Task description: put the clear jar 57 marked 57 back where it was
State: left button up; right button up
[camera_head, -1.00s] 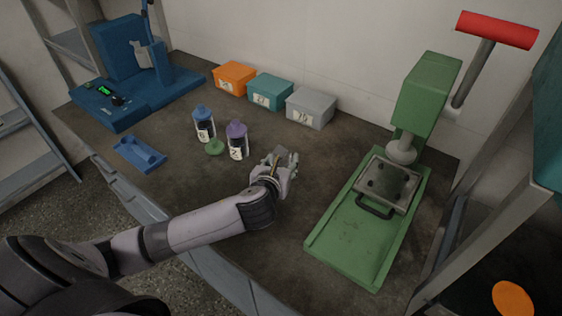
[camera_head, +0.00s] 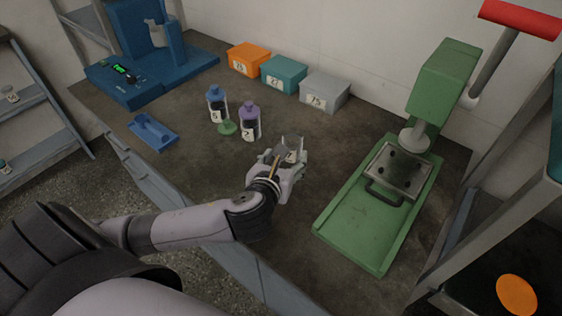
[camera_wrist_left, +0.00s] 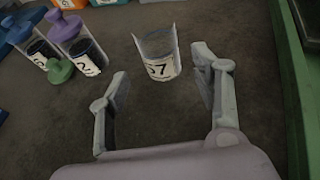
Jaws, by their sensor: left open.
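The clear jar 57 (camera_wrist_left: 158,58) stands on the bench in the left wrist view, its label facing me and its top without a lid. In the head view the jar (camera_head: 291,155) is mostly hidden by my gripper. My left gripper (camera_wrist_left: 160,75) is open, with one finger on either side of the jar's near side. The jar sits around and just beyond the fingertips, with a visible gap on the left. In the head view my left gripper (camera_head: 284,158) is right of the purple-capped bottle. My right gripper is not in view.
A blue-capped bottle (camera_head: 217,105), a purple-capped bottle (camera_head: 250,122) and a green lid (camera_head: 227,127) are left of my gripper. Orange (camera_head: 248,59), teal (camera_head: 284,74) and grey (camera_head: 324,92) boxes line the wall. A green press (camera_head: 350,225) stands right; a blue tray (camera_head: 152,132) lies left.

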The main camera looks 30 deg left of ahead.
pick_arm(q)
jog(key=shift+v, duration=1.5)
jog(key=shift+r, duration=0.1)
